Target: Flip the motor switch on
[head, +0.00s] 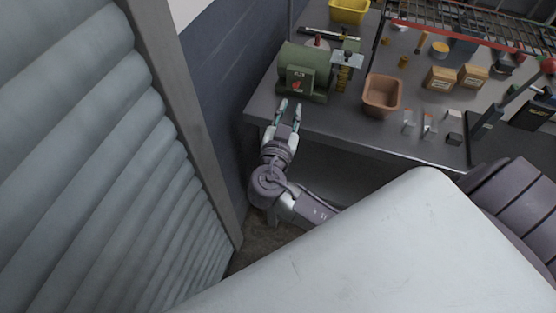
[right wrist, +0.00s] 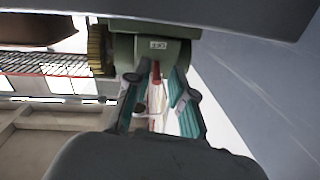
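The green motor (head: 305,62) stands on the workbench, with a switch box on its front that carries a small red switch (head: 296,86). My right gripper (head: 289,110) is just in front of the box, at the bench's front edge, pointing at it. Its two fingers are apart with nothing held. In the right wrist view the red switch (right wrist: 156,70) shows between and beyond the open fingertips (right wrist: 158,88). I cannot tell whether any finger touches it, nor the switch's exact position. My left gripper is not in view.
A tan bin (head: 381,94) stands right of the motor on the grey workbench (head: 335,122). Small boxes (head: 441,77) and other items lie farther right, near a wire rack (head: 470,25). A yellow bin (head: 349,10) is behind. A wall (head: 225,70) is close on the left.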

